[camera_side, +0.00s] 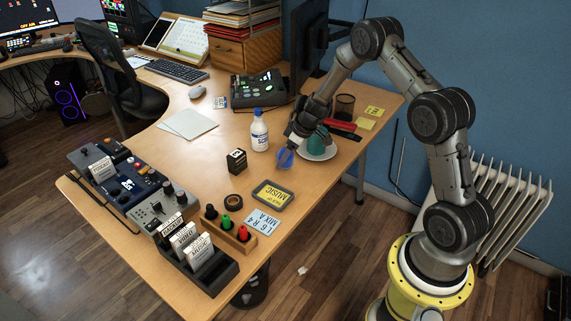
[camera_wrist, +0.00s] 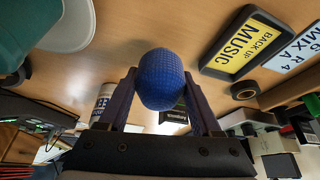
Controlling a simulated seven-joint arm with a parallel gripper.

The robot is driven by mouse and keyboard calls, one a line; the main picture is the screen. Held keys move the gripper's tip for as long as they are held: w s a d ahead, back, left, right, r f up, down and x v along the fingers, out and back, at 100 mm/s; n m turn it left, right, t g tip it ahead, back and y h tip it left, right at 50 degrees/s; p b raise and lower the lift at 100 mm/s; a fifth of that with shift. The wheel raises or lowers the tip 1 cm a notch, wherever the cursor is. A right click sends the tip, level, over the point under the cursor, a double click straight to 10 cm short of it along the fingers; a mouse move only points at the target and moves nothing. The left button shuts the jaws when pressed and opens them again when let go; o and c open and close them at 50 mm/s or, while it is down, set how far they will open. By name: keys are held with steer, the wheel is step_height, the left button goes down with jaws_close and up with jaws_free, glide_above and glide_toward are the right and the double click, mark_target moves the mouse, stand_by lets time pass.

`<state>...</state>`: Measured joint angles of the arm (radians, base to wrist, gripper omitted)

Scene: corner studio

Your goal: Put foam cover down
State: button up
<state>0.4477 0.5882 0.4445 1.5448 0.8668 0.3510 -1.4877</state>
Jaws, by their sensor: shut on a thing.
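A blue foam cover (camera_wrist: 160,78) is between the two fingers of my gripper (camera_wrist: 158,98) in the wrist view. It is rounded, with a fine textured surface. In the side view the blue foam cover (camera_side: 285,158) shows at the tip of my gripper (camera_side: 291,146), in front of a white plate with a teal cup. My gripper is shut on it. The cover appears to be held above the desk; the exact height is hard to tell.
A teal cup (camera_side: 319,138) on a white plate (camera_side: 331,151) stands just right of my gripper. A white bottle (camera_side: 259,131) stands to its left. A black box (camera_side: 236,161), a MUSIC sign (camera_side: 272,196) and a marker holder (camera_side: 229,230) lie nearer the front. Bare desk lies between them.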

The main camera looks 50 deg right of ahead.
mark_target(286, 164)
steer(key=shift+w+f, duration=0.1)
steer(key=shift+f, duration=1.55)
steer(key=shift+f, duration=0.15)
steer(key=o, duration=1.3)
